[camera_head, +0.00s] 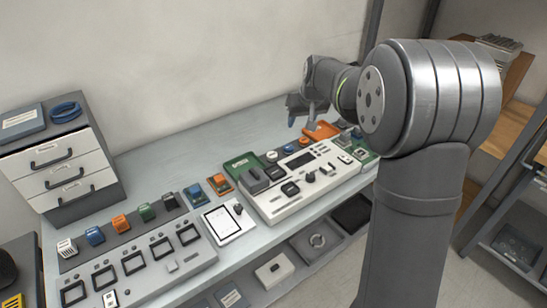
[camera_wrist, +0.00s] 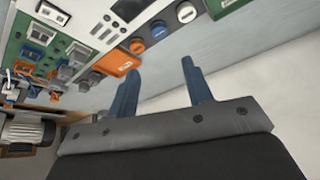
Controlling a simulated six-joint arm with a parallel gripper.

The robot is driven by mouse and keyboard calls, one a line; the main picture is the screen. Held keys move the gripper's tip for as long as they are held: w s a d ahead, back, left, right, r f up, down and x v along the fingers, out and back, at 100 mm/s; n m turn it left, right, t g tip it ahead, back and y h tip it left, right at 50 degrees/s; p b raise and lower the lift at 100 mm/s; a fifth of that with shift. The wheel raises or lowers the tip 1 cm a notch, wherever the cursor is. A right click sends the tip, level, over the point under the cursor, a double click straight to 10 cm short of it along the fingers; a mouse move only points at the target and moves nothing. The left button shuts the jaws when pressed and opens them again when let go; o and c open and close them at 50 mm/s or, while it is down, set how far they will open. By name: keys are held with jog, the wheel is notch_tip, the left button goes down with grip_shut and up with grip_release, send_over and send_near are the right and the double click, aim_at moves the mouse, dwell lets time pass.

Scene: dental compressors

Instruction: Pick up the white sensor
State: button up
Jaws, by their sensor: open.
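A small white round piece (camera_head: 272,156) stands at the back of the control panel, left of a blue one and an orange one; in the wrist view it shows near the top (camera_wrist: 186,12). A white blocky module (camera_head: 66,247) sits at the left end of a row on the bench. I cannot tell which of these two is the white sensor. My gripper (camera_head: 302,116) is open and empty above the back of the bench, up and right of the round piece. Its two blue fingers (camera_wrist: 160,66) show spread apart in the wrist view, touching nothing.
The blue round piece (camera_head: 288,148) and orange round piece (camera_head: 303,141) stand close beside the white one. An orange tray (camera_head: 320,131) lies below my gripper. A drawer cabinet (camera_head: 62,160) stands at the left. The bench strip along the wall is clear.

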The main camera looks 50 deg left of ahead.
jog(key=s+a+f+n, duration=0.1)
jog(key=s+a+f, duration=0.1)
jog(key=s+a, duration=0.25)
send_near(272, 154)
jog(key=shift+h, duration=0.3)
jog(key=x, duration=0.8)
jog(key=shift+a+f, duration=0.25)
jog(key=shift+a, duration=0.1)
jog(key=shift+c, duration=0.5)
jog(key=c, duration=0.7)
